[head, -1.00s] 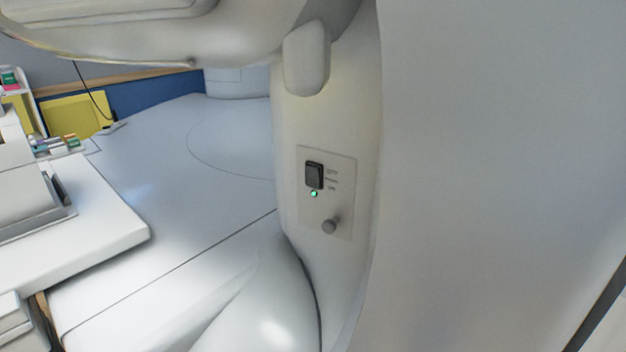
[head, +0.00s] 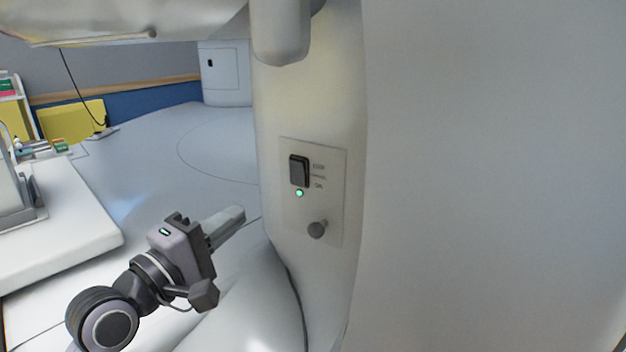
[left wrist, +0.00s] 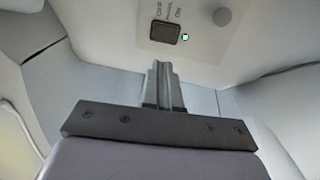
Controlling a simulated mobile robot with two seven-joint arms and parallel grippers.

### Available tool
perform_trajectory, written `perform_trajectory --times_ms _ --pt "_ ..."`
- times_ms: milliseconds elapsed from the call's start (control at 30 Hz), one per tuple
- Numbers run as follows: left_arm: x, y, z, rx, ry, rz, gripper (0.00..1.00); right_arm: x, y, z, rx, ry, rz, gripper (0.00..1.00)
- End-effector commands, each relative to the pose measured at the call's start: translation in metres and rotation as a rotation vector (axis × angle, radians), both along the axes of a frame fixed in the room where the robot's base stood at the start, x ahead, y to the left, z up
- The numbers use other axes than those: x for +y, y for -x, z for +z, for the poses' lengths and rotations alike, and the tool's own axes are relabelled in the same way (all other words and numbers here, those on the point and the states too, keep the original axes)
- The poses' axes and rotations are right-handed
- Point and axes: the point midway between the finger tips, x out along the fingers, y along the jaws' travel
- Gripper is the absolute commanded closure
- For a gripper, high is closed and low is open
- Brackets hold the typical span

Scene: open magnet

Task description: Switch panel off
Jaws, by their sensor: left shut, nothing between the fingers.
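The switch panel (head: 331,196) is a pale plate on the side of the white machine column. It carries a dark rocker switch (head: 299,171), a lit green light (head: 299,193) below it and a grey knob (head: 317,230) at the bottom. My left gripper (head: 238,213) is shut and empty, to the left of the panel and a little below the switch, apart from it. In the left wrist view the shut fingers (left wrist: 162,72) point towards the dark switch (left wrist: 165,33), with the green light (left wrist: 185,37) and the knob (left wrist: 222,16) beside it. My right gripper is not in view.
A rounded white part (head: 281,30) of the machine hangs above the panel. A large white surface (head: 490,180) fills the right side. A white table (head: 65,225) stands at the left. Open pale floor (head: 150,150) lies behind my left gripper.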

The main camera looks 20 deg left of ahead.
Motion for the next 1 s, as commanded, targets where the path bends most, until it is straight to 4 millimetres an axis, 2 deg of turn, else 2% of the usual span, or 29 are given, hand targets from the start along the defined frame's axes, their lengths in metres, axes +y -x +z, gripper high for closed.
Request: perform_trajectory --times_ms 367,533,667,1000 --pt "0.0 0.001 0.003 -0.005 0.016 -0.004 1.0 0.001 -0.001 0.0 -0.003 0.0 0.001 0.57" --pt "-0.001 -0.008 0.005 -0.007 0.016 -0.004 1.0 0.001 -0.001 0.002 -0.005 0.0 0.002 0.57" --pt "-0.004 -0.024 0.008 -0.007 0.016 -0.004 1.0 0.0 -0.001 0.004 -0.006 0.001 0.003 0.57" --pt "-0.014 -0.083 0.015 -0.006 0.015 -0.004 1.0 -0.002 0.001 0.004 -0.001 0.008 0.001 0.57"
